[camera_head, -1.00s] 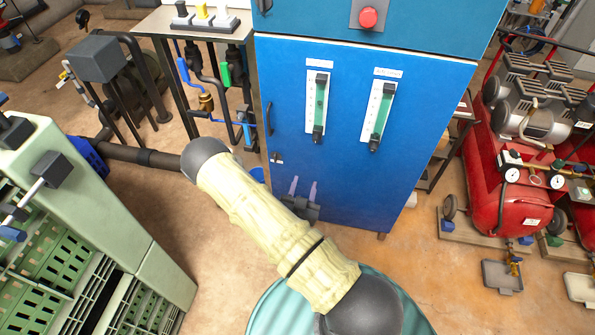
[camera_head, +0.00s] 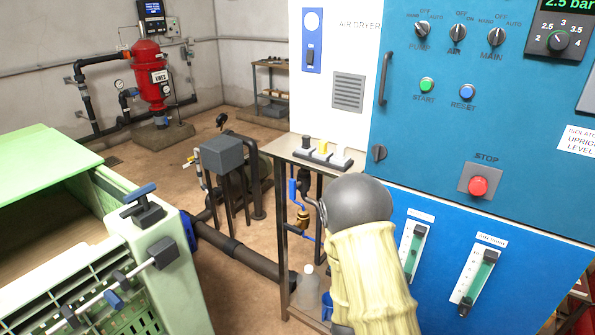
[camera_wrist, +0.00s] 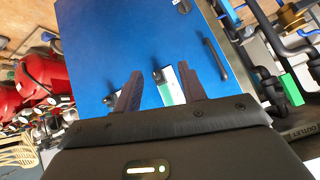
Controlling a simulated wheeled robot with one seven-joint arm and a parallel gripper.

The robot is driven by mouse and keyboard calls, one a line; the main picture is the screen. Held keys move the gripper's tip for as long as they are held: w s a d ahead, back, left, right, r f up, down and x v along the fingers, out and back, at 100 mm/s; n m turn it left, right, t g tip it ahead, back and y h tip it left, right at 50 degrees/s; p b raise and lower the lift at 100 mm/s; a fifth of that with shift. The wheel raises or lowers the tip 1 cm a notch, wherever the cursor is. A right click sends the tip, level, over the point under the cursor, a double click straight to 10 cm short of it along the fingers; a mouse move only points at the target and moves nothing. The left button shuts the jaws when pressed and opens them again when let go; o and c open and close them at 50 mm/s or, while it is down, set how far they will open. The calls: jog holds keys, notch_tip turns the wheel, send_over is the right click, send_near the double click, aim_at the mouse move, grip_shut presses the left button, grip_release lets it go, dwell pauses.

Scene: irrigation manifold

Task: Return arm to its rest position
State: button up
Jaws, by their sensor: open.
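My gripper (camera_wrist: 160,92) shows in the wrist view with its two dark fingers apart and nothing between them. Beyond the fingers is the blue front of the control cabinet (camera_wrist: 120,40), with a gauge (camera_wrist: 170,88) partly hidden behind them. In the head view my arm, in a cream sleeve with a dark grey joint, rises at the bottom centre in front of the cabinet (camera_head: 480,130). My gripper is not visible in the head view.
The cabinet carries knobs, a red stop button (camera_head: 478,186) and two flow gauges. A small metal table (camera_head: 315,157) stands left of it. A green crate-like unit (camera_head: 150,262) is at the left, with a dark pipe (camera_head: 240,257) along the floor. A red tank (camera_head: 148,75) stands behind.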

jog(key=s+a+r+n+g+y+p, duration=0.1)
jog(key=s+r+n+g+y+p, duration=0.1)
jog(key=s+r+n, duration=0.2)
jog(key=s+a+r+n+g+y+p, duration=0.2)
jog(key=s+r+n, duration=0.3)
jog(key=s+r, duration=0.5)
notch_tip(320, 180, up, 7)
jog(key=shift+r+n+g+y+p, duration=0.2)
jog(key=shift+n+g+y+p, duration=0.15)
jog(key=shift+g, duration=0.25)
dwell(1.8)
